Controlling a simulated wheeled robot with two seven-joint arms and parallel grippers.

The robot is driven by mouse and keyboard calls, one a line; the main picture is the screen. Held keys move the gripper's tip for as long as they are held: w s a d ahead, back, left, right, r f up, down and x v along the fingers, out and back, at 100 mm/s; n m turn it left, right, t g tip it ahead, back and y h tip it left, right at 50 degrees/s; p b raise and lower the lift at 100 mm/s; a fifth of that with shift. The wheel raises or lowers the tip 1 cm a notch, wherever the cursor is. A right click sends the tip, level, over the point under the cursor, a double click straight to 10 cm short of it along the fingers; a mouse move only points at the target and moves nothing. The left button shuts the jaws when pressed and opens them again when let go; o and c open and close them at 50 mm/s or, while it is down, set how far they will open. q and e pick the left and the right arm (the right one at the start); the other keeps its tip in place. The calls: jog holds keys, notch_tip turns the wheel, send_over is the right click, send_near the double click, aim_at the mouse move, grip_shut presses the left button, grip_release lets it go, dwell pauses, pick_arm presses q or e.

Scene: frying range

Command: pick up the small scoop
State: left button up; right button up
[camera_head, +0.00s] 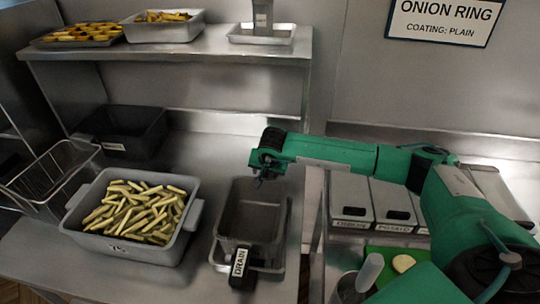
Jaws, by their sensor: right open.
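No small scoop can be made out for certain. A pale grey handle-like piece (370,272) rises from a round metal container (346,290) at the bottom right; what it belongs to is hidden. My right gripper (260,175) is open and empty, above the back of the dark fryer-type basket (253,212) labelled DRAIN. It is well up and left of the pale handle. My green right arm crosses the right side and hides part of the counter. My left gripper is not in view.
A grey tub (188,228) of fries stands left of the drain basket, with a black bin (128,135) and wire basket (50,175) behind. Lidded bins (350,200) and a green board (385,258) lie right. An overhead shelf (200,48) holds trays.

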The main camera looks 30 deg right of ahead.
grip_shut()
jog(key=shift+r, duration=0.15)
